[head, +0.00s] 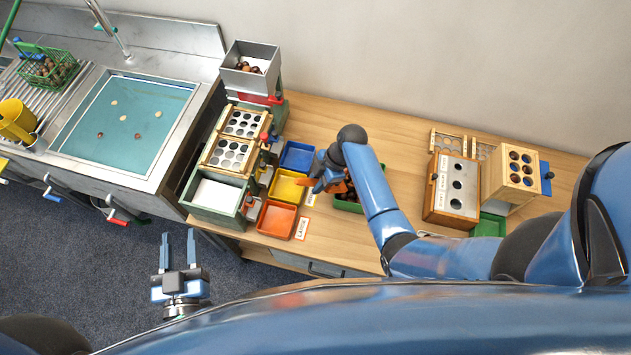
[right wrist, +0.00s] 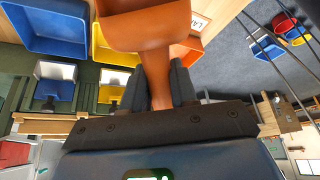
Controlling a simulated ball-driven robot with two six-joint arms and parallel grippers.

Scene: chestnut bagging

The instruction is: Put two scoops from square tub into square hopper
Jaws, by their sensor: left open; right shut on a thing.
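The square hopper (head: 235,78) is a grey open box on top of the sorting machine, with several chestnuts inside. The tub (head: 347,207) is green, holds dark chestnuts and is partly hidden under my right arm. My right gripper (head: 318,182) is above the bench, just left of the tub. It is shut on the handle of an orange scoop (right wrist: 150,32), which fills the top middle of the right wrist view. I cannot tell whether the scoop holds chestnuts. My left gripper (head: 178,240) is open and empty over the floor, left of the bench.
Blue (head: 297,156), yellow (head: 287,186) and orange (head: 277,220) trays stand beside the machine, close to my right gripper. Wooden boxes with holes (head: 452,190) stand right. The sink (head: 125,120) is at the left. Bare bench lies behind my right arm.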

